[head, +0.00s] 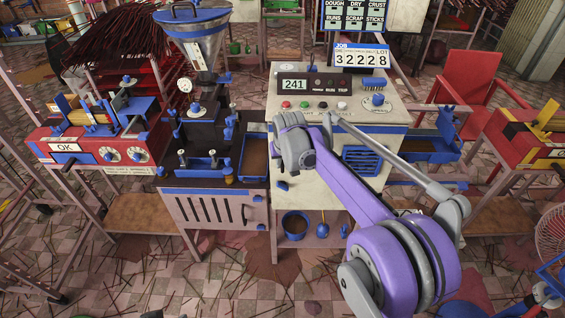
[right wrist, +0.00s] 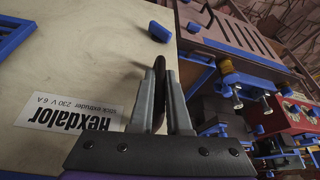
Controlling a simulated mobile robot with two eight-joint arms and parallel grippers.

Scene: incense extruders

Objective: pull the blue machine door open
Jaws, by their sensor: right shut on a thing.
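The machine door is the cream front panel (head: 345,195) of the blue-trimmed extruder in the middle of the head view. It has a blue vent grille and looks flush with the body. In the right wrist view the door (right wrist: 85,55) fills the left side, with a "hexdalor" label. My right gripper (right wrist: 166,82) is shut on a dark upright handle (right wrist: 158,75) near the door's edge. In the head view my purple right arm covers part of the door and hides the handle and fingertips. My left gripper is in neither view.
A vented cream panel (head: 215,212) with its own dark handle stands left of the door. A blue bucket (head: 296,225) stands below. Blue trays (head: 430,150) jut out at right. Thin sticks litter the tiled floor (head: 200,275) in front.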

